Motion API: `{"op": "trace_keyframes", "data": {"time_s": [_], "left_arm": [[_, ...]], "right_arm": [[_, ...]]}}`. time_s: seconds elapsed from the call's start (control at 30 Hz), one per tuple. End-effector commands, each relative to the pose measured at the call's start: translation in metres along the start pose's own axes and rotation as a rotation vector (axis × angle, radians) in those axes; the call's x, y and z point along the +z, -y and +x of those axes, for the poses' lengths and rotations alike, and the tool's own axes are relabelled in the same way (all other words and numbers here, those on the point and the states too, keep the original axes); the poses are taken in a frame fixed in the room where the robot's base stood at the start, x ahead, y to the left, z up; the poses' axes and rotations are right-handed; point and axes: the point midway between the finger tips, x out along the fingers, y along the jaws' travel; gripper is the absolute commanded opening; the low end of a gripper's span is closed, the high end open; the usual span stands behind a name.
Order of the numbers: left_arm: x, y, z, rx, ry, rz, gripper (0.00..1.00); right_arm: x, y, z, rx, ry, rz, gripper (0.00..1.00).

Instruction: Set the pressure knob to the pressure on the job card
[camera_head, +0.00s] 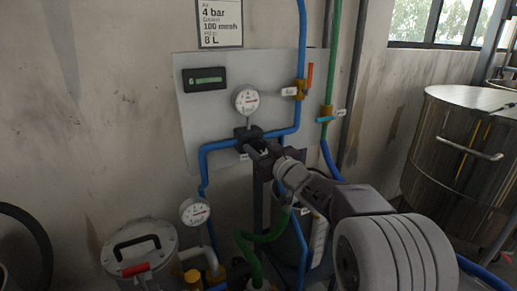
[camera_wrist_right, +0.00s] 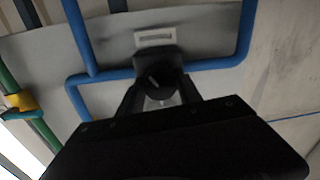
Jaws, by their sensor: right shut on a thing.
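The job card (camera_head: 221,23) hangs on the wall at the top of the head view and reads 4 bar, 100 mesh and 8 L. Below it, a round white pressure gauge (camera_head: 247,99) sits above a black regulator (camera_head: 243,133) on the blue pipe; its needle reading is too small to tell. My right gripper (camera_head: 258,147) is at the regulator, mostly covering the pressure knob in the head view. In the right wrist view, the dark round knob (camera_wrist_right: 154,82) with a pale pointer mark sits between the fingers, and the gripper is shut on it. My left gripper is out of view.
A grey panel (camera_head: 196,120) carries a black display (camera_head: 205,79) with green characters, and an orange-handled valve (camera_head: 309,76). A second gauge (camera_head: 195,211) and a lidded metal pot (camera_head: 140,245) stand lower left. A steel drum (camera_head: 452,150) stands right.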

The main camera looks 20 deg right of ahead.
Motion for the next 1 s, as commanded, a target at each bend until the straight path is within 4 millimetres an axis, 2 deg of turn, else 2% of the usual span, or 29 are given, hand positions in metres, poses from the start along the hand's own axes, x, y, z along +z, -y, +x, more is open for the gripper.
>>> {"op": "trace_keyframes", "data": {"time_s": [0.5,1.0], "left_arm": [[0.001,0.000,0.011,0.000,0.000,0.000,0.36],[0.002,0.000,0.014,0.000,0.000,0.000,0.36]], "right_arm": [[0.001,0.001,0.000,-0.002,0.008,-0.338,0.01],[0.001,0.001,0.000,-0.002,0.013,-0.466,0.01]]}}
